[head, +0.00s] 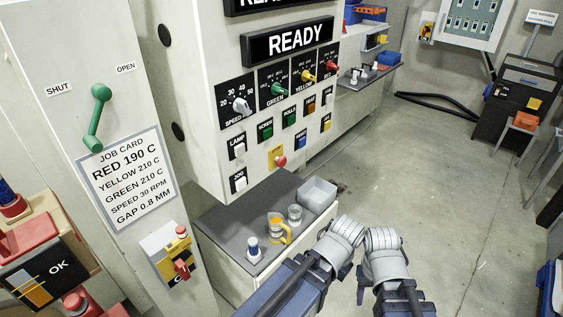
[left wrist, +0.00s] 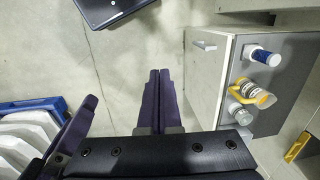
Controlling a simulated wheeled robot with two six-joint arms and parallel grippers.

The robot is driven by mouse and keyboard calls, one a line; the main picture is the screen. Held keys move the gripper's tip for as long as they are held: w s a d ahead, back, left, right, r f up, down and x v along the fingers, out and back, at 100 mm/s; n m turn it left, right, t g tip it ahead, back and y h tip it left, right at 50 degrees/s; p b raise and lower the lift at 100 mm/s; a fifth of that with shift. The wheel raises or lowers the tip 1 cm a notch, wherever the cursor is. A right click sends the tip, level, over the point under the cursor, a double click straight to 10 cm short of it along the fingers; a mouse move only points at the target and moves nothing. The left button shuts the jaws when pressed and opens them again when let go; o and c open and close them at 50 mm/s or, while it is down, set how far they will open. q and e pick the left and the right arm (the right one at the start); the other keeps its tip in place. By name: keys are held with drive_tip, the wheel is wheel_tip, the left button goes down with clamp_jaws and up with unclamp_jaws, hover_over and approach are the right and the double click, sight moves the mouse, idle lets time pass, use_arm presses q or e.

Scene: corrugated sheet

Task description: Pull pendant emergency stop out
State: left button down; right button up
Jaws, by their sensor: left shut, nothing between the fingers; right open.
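A pendant-like unit with an "OK" screen (head: 48,268) shows at the lower left of the head view. A red mushroom button (head: 75,301) is beside its lower edge, partly cut off. Another red button (head: 281,160) on a yellow plate is on the machine panel. Which is the pendant stop, and whether it is pressed, I cannot tell. My left gripper (left wrist: 160,98) is shut and empty in the left wrist view, over the floor. My right gripper (head: 388,268) is open at the bottom of the head view, far from these buttons; its fingertips are hard to make out.
A grey-topped cabinet (head: 222,222) holds a blue-capped bottle (head: 253,246), a yellow-handled jug (head: 279,231), a jar (head: 295,214) and a grey bin (head: 317,194). A yellow box with a red knob (head: 181,266) is on the pillar. Open floor (head: 440,190) lies to the right.

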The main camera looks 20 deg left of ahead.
sight(284, 162)
use_arm(q)
drive_tip(key=c, duration=1.5)
unclamp_jaws()
